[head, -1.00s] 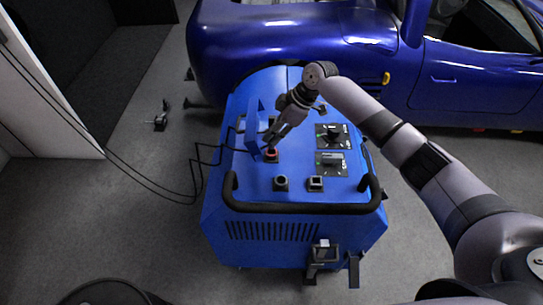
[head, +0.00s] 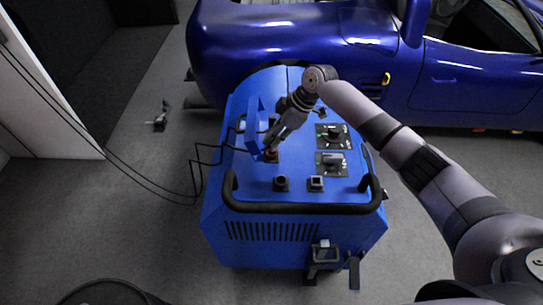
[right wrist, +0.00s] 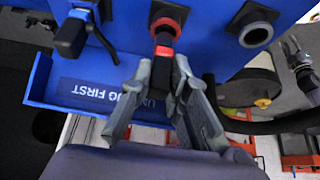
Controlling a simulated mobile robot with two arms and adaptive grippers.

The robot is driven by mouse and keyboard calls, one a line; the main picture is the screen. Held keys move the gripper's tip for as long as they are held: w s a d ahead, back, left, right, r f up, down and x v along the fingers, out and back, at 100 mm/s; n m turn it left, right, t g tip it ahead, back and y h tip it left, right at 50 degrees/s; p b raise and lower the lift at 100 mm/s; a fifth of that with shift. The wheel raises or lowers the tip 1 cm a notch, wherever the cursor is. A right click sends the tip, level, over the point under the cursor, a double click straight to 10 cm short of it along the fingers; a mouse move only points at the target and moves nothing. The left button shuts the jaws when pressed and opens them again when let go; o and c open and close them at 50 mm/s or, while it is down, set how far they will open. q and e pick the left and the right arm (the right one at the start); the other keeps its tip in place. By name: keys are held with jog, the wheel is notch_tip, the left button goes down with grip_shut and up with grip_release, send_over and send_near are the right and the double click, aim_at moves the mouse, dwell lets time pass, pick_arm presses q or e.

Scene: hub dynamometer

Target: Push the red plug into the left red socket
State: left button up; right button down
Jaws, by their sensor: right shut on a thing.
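The red plug (right wrist: 164,52) has a red front part and a dark body. My right gripper (right wrist: 162,72) is shut on it. In the right wrist view the plug's front end lies at the red-ringed socket (right wrist: 169,14), in line with it; I cannot tell how deep it sits. In the head view my right gripper (head: 271,148) reaches down to this spot on the blue cabinet's top (head: 248,180), and a little red shows at its fingertips. The fingers hide most of the plug and socket there. My left gripper is not in view.
Two knobs stand right of my gripper. A blue upright plate (head: 254,128) is close on its left. Black cables run left. A blue car (head: 290,50) is behind.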

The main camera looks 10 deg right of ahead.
jog(key=shift+f+b, duration=0.7)
jog(key=shift+f, duration=0.65)
jog(key=c, duration=1.5)
grip_release()
jog(key=shift+o, duration=0.2)
jog(key=shift+r, duration=0.1)
jog(key=v, duration=1.2)
